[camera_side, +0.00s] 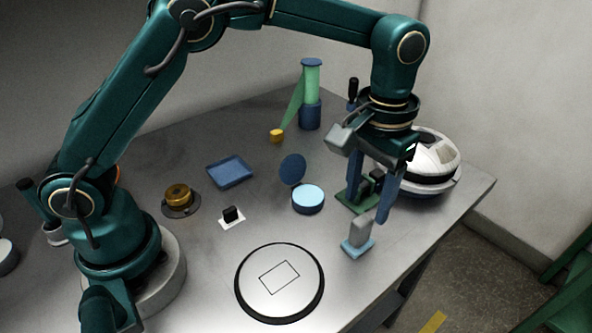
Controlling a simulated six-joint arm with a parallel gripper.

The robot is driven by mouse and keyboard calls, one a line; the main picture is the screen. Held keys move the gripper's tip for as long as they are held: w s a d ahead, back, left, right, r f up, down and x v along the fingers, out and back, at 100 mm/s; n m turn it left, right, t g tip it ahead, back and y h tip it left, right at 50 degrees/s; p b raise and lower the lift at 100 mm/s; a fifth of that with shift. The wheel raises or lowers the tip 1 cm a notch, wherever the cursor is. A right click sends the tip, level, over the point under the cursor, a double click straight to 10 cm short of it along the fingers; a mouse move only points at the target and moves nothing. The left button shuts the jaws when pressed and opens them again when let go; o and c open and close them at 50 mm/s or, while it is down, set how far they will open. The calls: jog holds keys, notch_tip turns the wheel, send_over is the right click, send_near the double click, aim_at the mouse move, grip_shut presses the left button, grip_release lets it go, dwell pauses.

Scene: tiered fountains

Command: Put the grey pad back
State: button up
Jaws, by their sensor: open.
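A small upright grey block on a light blue base (357,239) stands near the right edge of the table; it may be the grey pad, but I cannot tell for sure. My gripper (369,205) points down above the right part of the table, just behind this block in the picture. Its blue fingers are apart, with no object clearly held between them. A round white plate (280,305) with a black rim lies at the front. A black rectangle outline is drawn on it, and nothing stands on it.
A green piece (353,201) lies behind the fingers, partly hidden, with a white domed device (437,160) beyond. A blue round tin (308,200) with a raised lid, a blue tray (230,172), a brass knob (179,198) and a green cylinder (311,85) stand farther left.

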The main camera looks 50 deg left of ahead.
aim_at(363, 219)
jog(key=s+a+r+t, duration=0.1)
jog(key=s+a+r, duration=0.25)
jog(key=r, duration=0.25)
jog(key=s+a+r+t, duration=0.2)
jog(key=s+a+r, duration=0.15)
jog(key=r, duration=0.25)
jog(key=s+a+f+t, duration=0.2)
jog(key=s+a+f, duration=0.3)
jog(key=s, duration=0.3)
jog(key=shift+s+a+f+t, duration=0.25)
jog(key=shift+s+t, duration=0.05)
